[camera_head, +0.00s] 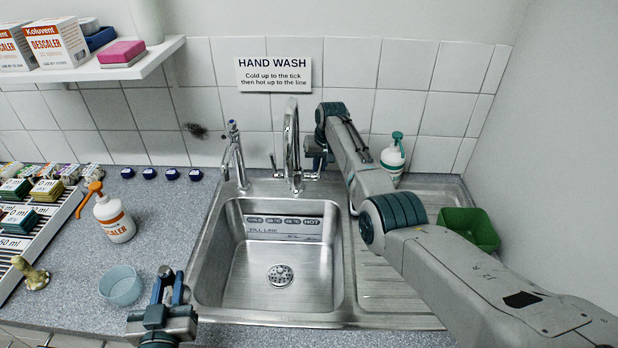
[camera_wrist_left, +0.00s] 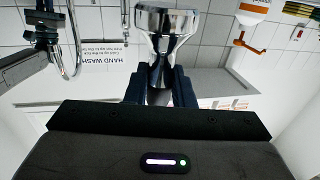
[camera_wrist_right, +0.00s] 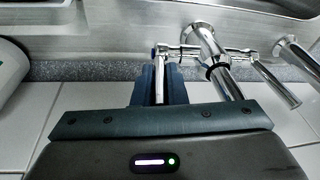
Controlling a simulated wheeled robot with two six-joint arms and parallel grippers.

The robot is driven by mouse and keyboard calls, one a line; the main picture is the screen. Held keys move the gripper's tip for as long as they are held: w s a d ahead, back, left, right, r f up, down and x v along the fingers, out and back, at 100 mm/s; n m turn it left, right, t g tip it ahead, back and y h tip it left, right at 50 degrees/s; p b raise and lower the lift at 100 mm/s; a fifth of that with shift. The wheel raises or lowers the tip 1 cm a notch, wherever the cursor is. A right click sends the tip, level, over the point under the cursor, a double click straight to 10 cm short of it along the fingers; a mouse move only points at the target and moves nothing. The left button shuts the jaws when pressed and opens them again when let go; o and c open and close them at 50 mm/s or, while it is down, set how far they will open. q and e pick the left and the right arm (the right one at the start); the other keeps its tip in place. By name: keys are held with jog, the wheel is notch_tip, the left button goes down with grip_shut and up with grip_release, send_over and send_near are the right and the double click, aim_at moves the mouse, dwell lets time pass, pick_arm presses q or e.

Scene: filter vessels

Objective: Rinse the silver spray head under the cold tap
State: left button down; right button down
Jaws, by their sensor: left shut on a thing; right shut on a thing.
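The silver spray head (camera_wrist_left: 167,28) is in my left gripper (camera_wrist_left: 160,90), which is shut on its narrow neck. Its wide end points away from the gripper. In the head view my left gripper (camera_head: 168,290) is at the counter's front, left of the sink (camera_head: 280,250); the spray head is hard to make out there. The chrome tap (camera_head: 291,145) stands behind the sink. My right gripper (camera_head: 318,150) is beside it, shut on a slim tap lever (camera_wrist_right: 159,82) with a blue mark at its base. No water shows at the spout.
A second tap (camera_head: 236,155) with a blue top stands left. A blue bowl (camera_head: 120,286), an orange-topped pump bottle (camera_head: 113,217) and a brass-coloured knob (camera_head: 32,275) are left of the sink. A green tub (camera_head: 470,229) and a green-topped bottle (camera_head: 393,158) are right, on the drainer.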

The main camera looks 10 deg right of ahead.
pick_arm(q)
jog(key=shift+w+f+b, duration=0.25)
jog(key=shift+f+b, duration=0.2)
jog(key=shift+f, duration=0.4)
pick_arm(e)
jog(key=shift+w+f+g, duration=0.1)
jog(key=shift+w+g, duration=0.15)
jog(key=shift+g, duration=0.05)
jog(key=shift+r, duration=0.2)
pick_arm(q)
jog(key=shift+w, duration=0.1)
pick_arm(e)
jog(key=c, duration=1.5)
grip_release()
jog(key=shift+f, duration=0.1)
